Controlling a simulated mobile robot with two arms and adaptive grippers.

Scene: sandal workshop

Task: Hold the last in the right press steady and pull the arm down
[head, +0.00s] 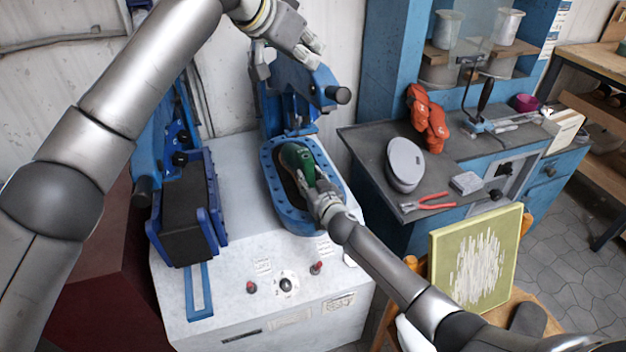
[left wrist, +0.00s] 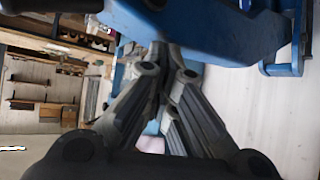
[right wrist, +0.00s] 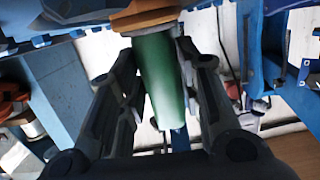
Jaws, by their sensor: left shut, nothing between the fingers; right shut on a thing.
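The green last (head: 297,158) sits in the blue oval bed (head: 276,200) of the right press. My right gripper (head: 312,184) is shut on it from the front. In the right wrist view the green last (right wrist: 160,82) lies between the fingers, with a brown-orange piece (right wrist: 150,17) at its end. The right press's blue arm (head: 290,78) is raised behind the bed, with a black handle (head: 339,95) at its right. My left gripper (head: 310,48) is shut and empty, above the arm near the handle. In the left wrist view the blue arm (left wrist: 215,30) passes close to the fingers; contact is unclear.
The left press (head: 185,205) stands beside the right one on the white machine base (head: 230,290), which has knobs in front. The grey-topped bench (head: 375,150) at right holds orange lasts (head: 427,118), a grey oval piece (head: 405,163) and red pliers (head: 428,203). A green-framed screen (head: 475,260) stands in front.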

